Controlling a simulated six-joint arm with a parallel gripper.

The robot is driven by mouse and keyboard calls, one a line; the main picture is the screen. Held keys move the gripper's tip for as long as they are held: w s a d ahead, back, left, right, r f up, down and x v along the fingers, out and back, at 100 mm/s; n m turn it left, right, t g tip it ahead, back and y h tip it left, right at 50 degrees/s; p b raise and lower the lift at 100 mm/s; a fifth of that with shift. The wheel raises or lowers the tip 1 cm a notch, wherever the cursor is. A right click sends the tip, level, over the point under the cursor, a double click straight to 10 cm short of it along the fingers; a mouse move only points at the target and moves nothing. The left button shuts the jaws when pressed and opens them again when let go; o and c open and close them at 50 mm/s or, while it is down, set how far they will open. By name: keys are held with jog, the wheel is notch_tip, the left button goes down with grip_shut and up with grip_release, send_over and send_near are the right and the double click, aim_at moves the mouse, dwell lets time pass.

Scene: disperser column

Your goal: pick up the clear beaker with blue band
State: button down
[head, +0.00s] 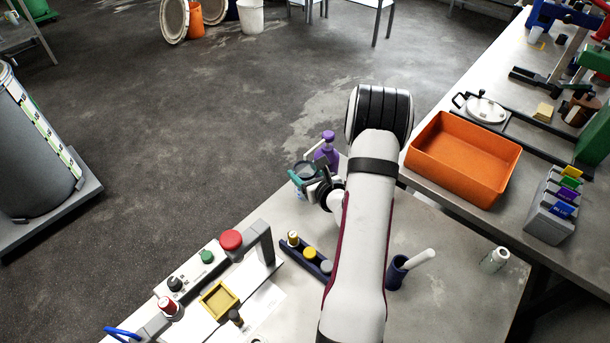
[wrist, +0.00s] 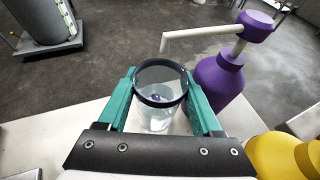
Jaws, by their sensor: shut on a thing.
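The clear beaker with a dark blue band (wrist: 156,118) stands upright between the teal fingers of my gripper (wrist: 160,92) in the wrist view. My gripper is shut on it, one finger on each side. A small purple-blue spot shows inside the glass. In the head view my gripper (head: 312,180) is beyond the end of my arm, near the far edge of the bench, and the beaker there is partly hidden. I cannot tell whether the beaker's base touches the bench.
A purple dispenser bottle (wrist: 219,80) stands close to the right, its white spout (wrist: 195,35) reaching near the beaker's rim. A yellow rounded object (wrist: 275,155) is at lower right. An orange tray (head: 463,158) and a dark blue holder (head: 396,272) are right of my arm.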

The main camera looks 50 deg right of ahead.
jog(key=s+a, duration=0.6)
notch_tip(320, 180, up, 14)
jog(key=shift+w+d+f, duration=0.15)
jog(key=shift+d, duration=0.05)
dwell(0.5)
dwell(0.9)
